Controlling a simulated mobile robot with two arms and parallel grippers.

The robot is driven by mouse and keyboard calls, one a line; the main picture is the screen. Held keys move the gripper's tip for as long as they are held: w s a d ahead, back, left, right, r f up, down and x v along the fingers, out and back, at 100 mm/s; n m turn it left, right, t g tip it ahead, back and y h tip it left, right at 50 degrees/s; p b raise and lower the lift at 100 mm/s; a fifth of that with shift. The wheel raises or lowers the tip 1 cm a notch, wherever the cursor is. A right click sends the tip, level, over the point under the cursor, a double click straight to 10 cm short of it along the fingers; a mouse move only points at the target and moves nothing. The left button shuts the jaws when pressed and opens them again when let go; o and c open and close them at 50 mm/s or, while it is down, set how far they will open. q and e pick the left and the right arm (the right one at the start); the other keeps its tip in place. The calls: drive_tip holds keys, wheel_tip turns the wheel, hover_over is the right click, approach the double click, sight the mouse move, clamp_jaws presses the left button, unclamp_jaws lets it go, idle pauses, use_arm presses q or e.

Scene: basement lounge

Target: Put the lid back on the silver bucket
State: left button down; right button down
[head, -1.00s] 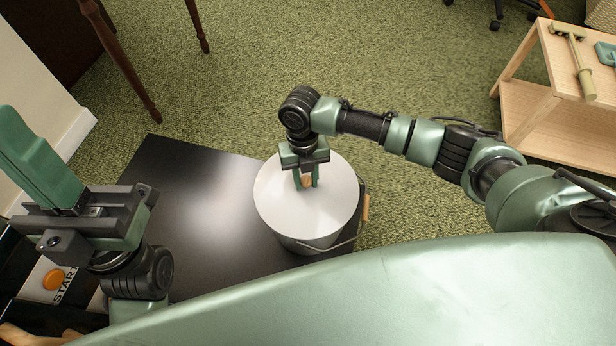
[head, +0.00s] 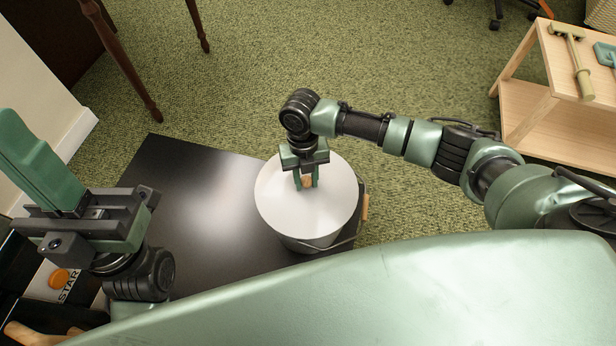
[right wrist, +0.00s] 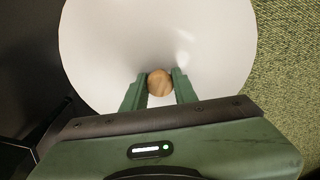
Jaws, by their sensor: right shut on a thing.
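The round pale lid (head: 318,213) covers the top of the silver bucket (head: 306,244) in the head view, near the right edge of a dark tabletop. I cannot tell whether the lid's rim is fully seated. My right gripper (head: 307,182) is above the lid, its fingers shut on the lid's wooden knob. In the right wrist view the round knob (right wrist: 160,82) sits between the green fingertips, with the lid (right wrist: 200,40) spread flat beneath. My left gripper (head: 38,160) is at the far left, away from the bucket; its finger gap is unclear.
The dark tabletop (head: 200,205) is bare left of the bucket. The bucket's wooden handle grip (head: 365,207) hangs at its right side. A wooden shelf (head: 545,105) with a mallet-like tool (head: 578,65) stands at right. An orange button (head: 59,279) shows at lower left.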

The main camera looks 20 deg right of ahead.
idle(0.4)
drive_tip(key=c, duration=1)
unclamp_jaws()
drive_tip(key=shift+c, duration=0.2)
drive_tip(key=o, duration=0.5)
